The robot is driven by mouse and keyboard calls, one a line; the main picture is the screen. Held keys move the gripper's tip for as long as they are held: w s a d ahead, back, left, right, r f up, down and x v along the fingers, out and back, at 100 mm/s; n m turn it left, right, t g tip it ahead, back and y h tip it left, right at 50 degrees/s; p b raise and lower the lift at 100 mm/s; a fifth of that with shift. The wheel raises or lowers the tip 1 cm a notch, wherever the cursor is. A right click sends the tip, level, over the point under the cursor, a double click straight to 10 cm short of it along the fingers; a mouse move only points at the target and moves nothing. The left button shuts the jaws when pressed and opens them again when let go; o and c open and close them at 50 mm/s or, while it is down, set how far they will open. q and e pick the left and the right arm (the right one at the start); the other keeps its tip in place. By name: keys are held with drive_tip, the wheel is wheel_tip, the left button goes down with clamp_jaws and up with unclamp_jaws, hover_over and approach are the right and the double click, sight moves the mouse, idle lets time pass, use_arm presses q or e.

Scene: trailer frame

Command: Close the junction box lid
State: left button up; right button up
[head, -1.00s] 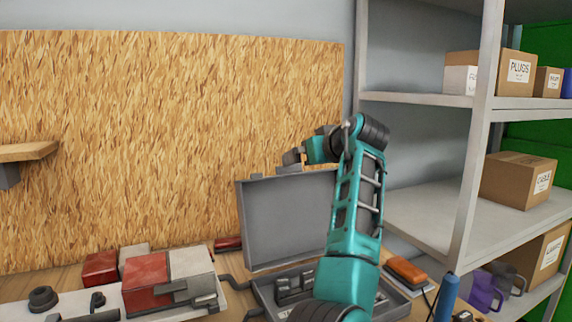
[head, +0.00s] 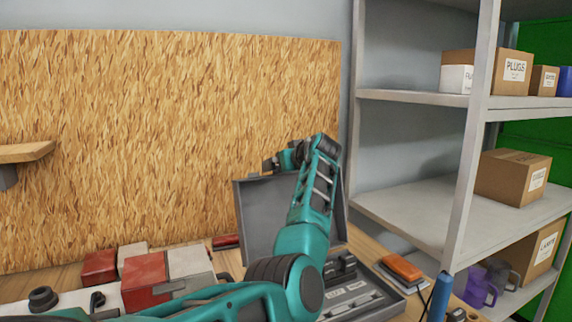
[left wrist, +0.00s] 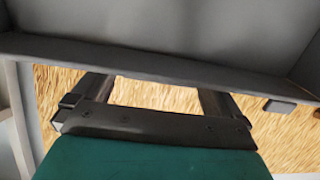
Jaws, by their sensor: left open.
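The junction box (head: 388,306) sits on the bench, a grey open case with dark parts inside. Its grey lid (head: 262,212) stands upright at the back of the box. My left arm crosses in front and hides part of the lid and box. My left gripper (head: 275,166) is at the lid's top edge, open. In the left wrist view, the gripper's two fingers (left wrist: 152,92) are spread apart and run up to the lid's rim (left wrist: 150,62), where their tips go out of sight. I cannot tell whether they touch it. My right gripper is not in view.
Red and grey blocks (head: 145,282) lie on the bench at left. An orange item (head: 402,267) and a blue cylinder (head: 440,297) are right of the box. A metal shelf (head: 430,210) with cartons stands at right. A chipboard wall (head: 170,130) is behind.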

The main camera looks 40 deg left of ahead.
use_arm(q)
drive_tip(key=shift+c, duration=0.3)
drive_tip(key=c, duration=1.3)
drive_tip(key=shift+o, duration=0.2)
drive_tip(key=shift+s+d+b, duration=0.2)
drive_tip(key=shift+d+b, duration=0.25)
drive_tip(key=d+b, duration=0.1)
drive_tip(key=s+d+t+y+b, duration=0.1)
drive_tip(key=d, duration=0.1)
drive_tip(key=s+d+r+y+b, duration=0.1)
drive_tip(key=shift+s+d, duration=0.1)
drive_tip(key=shift+d, duration=0.05)
drive_tip(key=v, duration=0.5)
drive_tip(key=f+b+v, duration=0.1)
drive_tip(key=v, duration=0.1)
drive_tip(key=shift+s+d, duration=0.25)
drive_tip(key=shift+d, duration=0.2)
drive_tip(key=shift+s+d, duration=0.4)
drive_tip(key=shift+d, duration=0.25)
